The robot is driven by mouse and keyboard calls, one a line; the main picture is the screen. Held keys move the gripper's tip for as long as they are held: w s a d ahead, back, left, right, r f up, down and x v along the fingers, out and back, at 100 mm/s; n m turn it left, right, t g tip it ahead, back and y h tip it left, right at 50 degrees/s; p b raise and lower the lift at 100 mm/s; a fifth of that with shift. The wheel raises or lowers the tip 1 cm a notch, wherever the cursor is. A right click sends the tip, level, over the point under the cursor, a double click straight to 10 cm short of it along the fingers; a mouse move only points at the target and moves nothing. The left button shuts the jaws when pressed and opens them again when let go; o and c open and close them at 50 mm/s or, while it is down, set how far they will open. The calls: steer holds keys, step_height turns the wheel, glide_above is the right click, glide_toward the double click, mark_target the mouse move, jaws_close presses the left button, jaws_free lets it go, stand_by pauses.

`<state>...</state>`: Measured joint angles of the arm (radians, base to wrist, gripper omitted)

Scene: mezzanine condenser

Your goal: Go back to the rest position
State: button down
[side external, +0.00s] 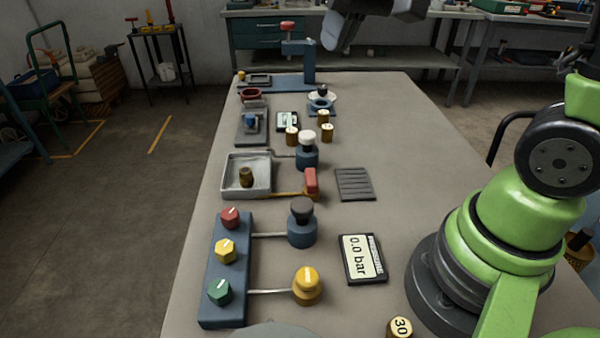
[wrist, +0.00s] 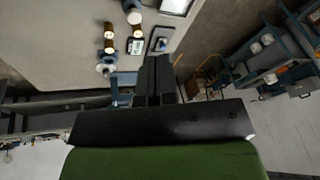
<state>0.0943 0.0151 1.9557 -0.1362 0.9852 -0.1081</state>
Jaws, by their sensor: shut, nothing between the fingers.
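My gripper (wrist: 154,62) shows in the wrist view with its two dark fingers together and nothing between them. In the side external view my gripper (side external: 341,34) is at the top edge, partly cut off by the frame. It appears raised above the far end of the workbench (side external: 390,130), apart from the things on it. My green arm stands at the right of the bench.
A blue panel with red, yellow and green knobs (side external: 226,252) lies at the near left. A gauge reading 0.0 bar (side external: 362,258) lies beside valves. A white tray (side external: 263,188) and a blue stand (side external: 309,62) are farther back. The bench's right middle is clear.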

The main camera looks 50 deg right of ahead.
steer(key=s+a+t, duration=0.1)
steer(key=s+a, duration=0.1)
steer(key=s, duration=0.4)
steer(key=s+a+r+t+y, duration=0.1)
steer(key=s+a+t, duration=0.1)
steer(key=s, duration=0.5)
steer(key=shift+s+r, duration=0.25)
steer(key=shift+r, duration=0.05)
steer(key=shift+d, duration=0.1)
steer(key=w+d+f+g+h, duration=0.1)
steer(key=w+d+f+g, duration=0.25)
steer(key=w, duration=0.65)
steer(key=w+d+f+g+h, duration=0.1)
steer(key=w+d+f+g, duration=0.2)
steer(key=w, duration=0.7)
steer(key=shift+n+g, duration=0.25)
steer(key=shift+n, duration=0.05)
steer(key=shift+w+d+f, duration=0.65)
steer(key=shift+f, duration=1.65)
steer(key=shift+w+d+f, duration=0.65)
steer(key=shift+d+f, duration=0.05)
steer(key=shift+f, duration=1.65)
steer(key=shift+w+d+f, duration=0.65)
steer(key=shift+f, duration=1.65)
steer(key=shift+f, duration=0.15)
